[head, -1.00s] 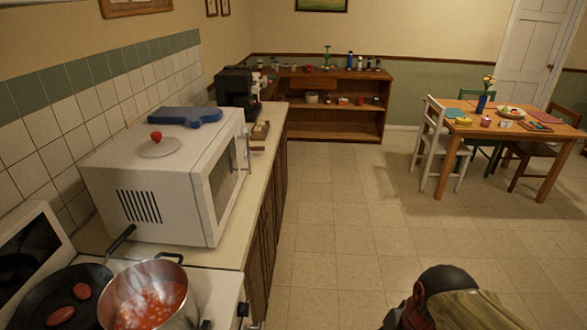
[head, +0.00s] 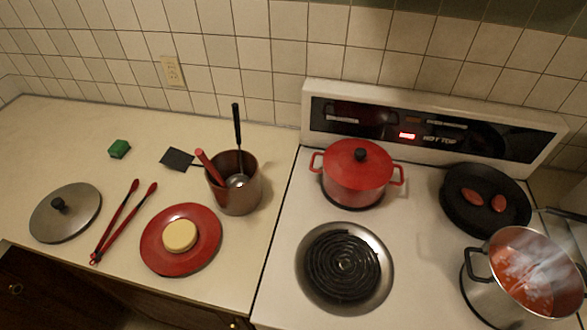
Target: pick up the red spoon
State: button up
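A brown metallic utensil pot (head: 238,195) stands on the counter, left of the stove. A red utensil handle (head: 208,166) leans out of its left side; the lower end is hidden inside the pot, so I cannot tell whether it is a spoon. A black-handled utensil (head: 237,125) stands in the same pot, with a shiny metal part visible inside. Red-tipped tongs (head: 124,220) lie on the counter to the left. My gripper is not in the current head view.
A red plate (head: 158,255) with a round yellowish item sits before the pot. Nearby are a dark square (head: 177,159), a green block (head: 119,148) and a metal lid (head: 66,211). The stove holds a red lidded pot (head: 357,180), a pan (head: 452,207) and a steaming pot (head: 488,292).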

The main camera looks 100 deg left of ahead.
aim_at(201, 155)
jog(key=u, duration=3.7)
jog(key=l+z, duration=0.1)
jog(key=z, duration=0.85)
jog(key=l+z, duration=0.15)
jog(key=z, duration=0.85)
jog(key=u, duration=2.1)
jog(key=l, duration=0.1)
